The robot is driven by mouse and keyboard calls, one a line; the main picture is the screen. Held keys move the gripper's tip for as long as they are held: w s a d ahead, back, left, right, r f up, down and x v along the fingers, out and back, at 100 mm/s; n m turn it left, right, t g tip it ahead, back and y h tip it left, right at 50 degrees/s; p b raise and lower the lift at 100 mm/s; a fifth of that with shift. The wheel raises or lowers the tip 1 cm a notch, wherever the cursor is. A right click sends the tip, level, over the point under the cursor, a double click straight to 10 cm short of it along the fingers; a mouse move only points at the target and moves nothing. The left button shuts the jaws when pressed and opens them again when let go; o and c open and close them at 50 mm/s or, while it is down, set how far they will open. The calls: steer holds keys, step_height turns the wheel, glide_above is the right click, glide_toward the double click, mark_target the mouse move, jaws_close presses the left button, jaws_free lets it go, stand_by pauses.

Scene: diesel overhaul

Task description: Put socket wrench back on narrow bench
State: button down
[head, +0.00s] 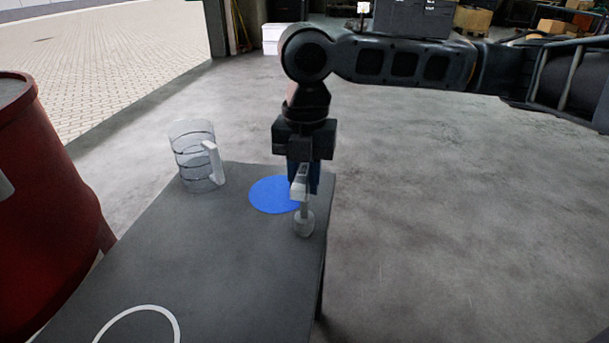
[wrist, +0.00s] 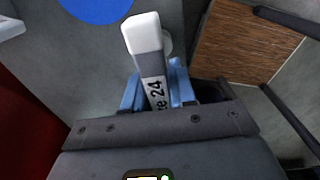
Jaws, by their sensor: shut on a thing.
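The socket wrench (head: 303,222) is in my gripper (head: 304,178), over the right edge of the narrow grey bench (head: 210,255) near its far end. Its pale head end points down, close to the bench top; I cannot tell if it touches. In the wrist view the wrench (wrist: 146,40) shows a white end and a grey shank with printing that reads "e 24". The blue fingers of my gripper (wrist: 154,92) are shut on this shank. Part of the wrench is hidden by the gripper.
A flat blue disc (head: 270,196) lies on the bench just left of the wrench. A clear jug (head: 194,158) stands at the far left corner. A white ring (head: 138,309) marks the near end. A red drum (head: 45,215) stands left. Open floor (head: 450,220) lies right.

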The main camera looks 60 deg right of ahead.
steer(key=shift+f+b, duration=0.4)
steer(key=shift+f, duration=0.35)
steer(key=shift+c, duration=1.4)
jaws_free()
steer(key=shift+r, duration=0.15)
step_height(320, 180, up, 9)
steer(key=p, duration=0.8)
steer(key=shift+s, duration=0.1)
